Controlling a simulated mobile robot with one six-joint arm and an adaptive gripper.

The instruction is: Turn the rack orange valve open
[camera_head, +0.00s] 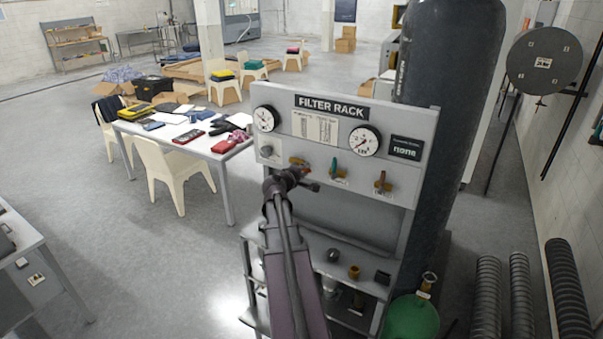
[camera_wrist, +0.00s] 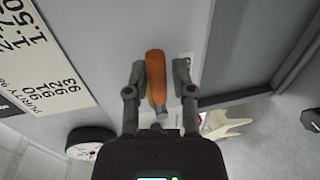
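The filter rack (camera_head: 425,125) is a grey panel with a row of valve handles. An orange valve handle (camera_head: 298,161) is at the left of the row, partly hidden by my gripper (camera_head: 304,180). In the wrist view the orange handle (camera_wrist: 157,78) points up the picture, between the two fingers of my gripper (camera_wrist: 158,75). The fingers stand open on either side of it, with a visible gap on each side. The handle's lower end runs down towards the gripper's body.
A teal valve handle (camera_head: 334,168) and an orange-brown one (camera_head: 381,180) are to the right. Two gauges (camera_head: 363,141) (camera_head: 265,118) and a label sheet (camera_head: 315,127) are above. A dark tank (camera_head: 450,90) stands behind the rack. A shelf with small fittings (camera_head: 354,271) is below.

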